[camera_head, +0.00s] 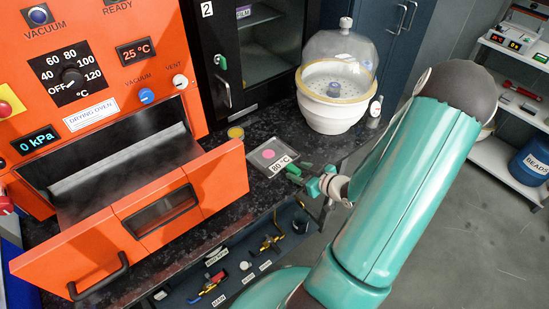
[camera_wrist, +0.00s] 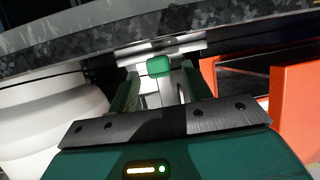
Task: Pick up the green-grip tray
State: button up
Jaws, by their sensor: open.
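The tray (camera_head: 262,152) is a small flat grey plate with a pink disc on it. It lies on the dark speckled counter between the oven drawer and the white desiccator. Its green grip (camera_head: 293,170) points toward my gripper, and an 80 °C label lies beside it. My gripper (camera_head: 318,184) is open, at the counter's front edge, close to the grip. In the wrist view the green grip (camera_wrist: 159,66) shows just ahead of and between the two fingers of my gripper (camera_wrist: 160,78). I cannot tell whether they touch it.
The orange drying oven's door (camera_head: 190,196) hangs open at the left. The white desiccator (camera_head: 333,100) with a clear dome stands behind the tray. An open drawer (camera_head: 235,270) with tools sits below the counter.

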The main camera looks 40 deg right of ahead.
aim_at(295, 169)
jog(key=shift+x, duration=1.6)
grip_shut()
jog(key=shift+r, duration=0.2)
